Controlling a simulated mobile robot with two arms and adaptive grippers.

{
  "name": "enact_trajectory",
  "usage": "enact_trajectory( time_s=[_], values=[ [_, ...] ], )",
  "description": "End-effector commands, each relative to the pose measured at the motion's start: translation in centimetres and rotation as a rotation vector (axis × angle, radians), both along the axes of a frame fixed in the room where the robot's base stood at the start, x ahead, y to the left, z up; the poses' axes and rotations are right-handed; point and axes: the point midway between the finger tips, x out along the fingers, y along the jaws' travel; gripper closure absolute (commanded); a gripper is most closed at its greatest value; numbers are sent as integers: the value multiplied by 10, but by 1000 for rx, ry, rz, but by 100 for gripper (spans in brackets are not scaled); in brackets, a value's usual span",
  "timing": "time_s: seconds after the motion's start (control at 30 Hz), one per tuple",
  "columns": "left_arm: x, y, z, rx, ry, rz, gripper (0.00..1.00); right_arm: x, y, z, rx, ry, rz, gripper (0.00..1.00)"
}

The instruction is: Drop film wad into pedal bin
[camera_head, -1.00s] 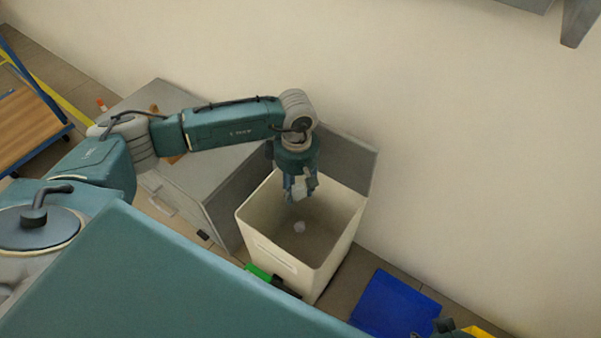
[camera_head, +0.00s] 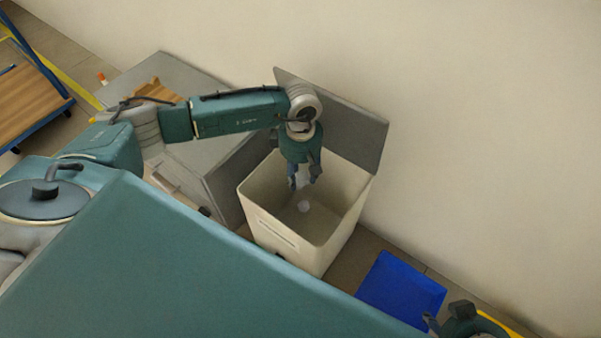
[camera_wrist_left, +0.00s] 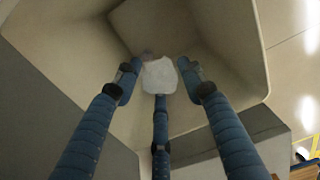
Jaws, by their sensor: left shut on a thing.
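The cream pedal bin (camera_head: 275,238) stands against the wall with its grey lid (camera_head: 345,135) raised. My left gripper (camera_head: 304,182) points down inside the bin's mouth. In the left wrist view, its three blue fingers (camera_wrist_left: 160,88) are closed around a whitish film wad (camera_wrist_left: 160,74). In the head view the held wad is mostly hidden by the fingers.
A grey cabinet (camera_head: 195,85) stands left of the bin with a wooden item (camera_head: 155,90) on top. A blue bin or panel (camera_head: 402,288) is on the floor at right. A wooden-topped cart (camera_head: 28,98) is at far left. The wall is close behind.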

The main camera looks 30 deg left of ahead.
Motion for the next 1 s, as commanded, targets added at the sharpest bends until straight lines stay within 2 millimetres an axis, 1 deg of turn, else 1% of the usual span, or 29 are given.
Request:
enact_trajectory(
  time_s=[0.23,0.27,0.3,0.37,0.63,0.73,0.87,1.0],
  values=[
    [0,0,0,0,0,0,70,1,0,0,1,-5,0,60],
    [0,0,0,0,0,0,58,1,0,0,1,-5,0,60],
    [0,0,0,-1,0,0,50,1,0,0,1,-5,0,60],
    [0,0,0,-1,0,0,38,1,0,0,1,-5,0,60],
    [0,0,0,-1,0,0,38,1,1,0,2,-4,1,60],
    [1,0,4,-1,-1,0,38,1,1,0,2,-3,1,60],
    [1,0,22,-2,-4,-1,38,1,1,0,2,-4,1,60],
    [2,0,52,-1,-6,-1,38,1,1,0,2,-4,1,60]
  ],
)
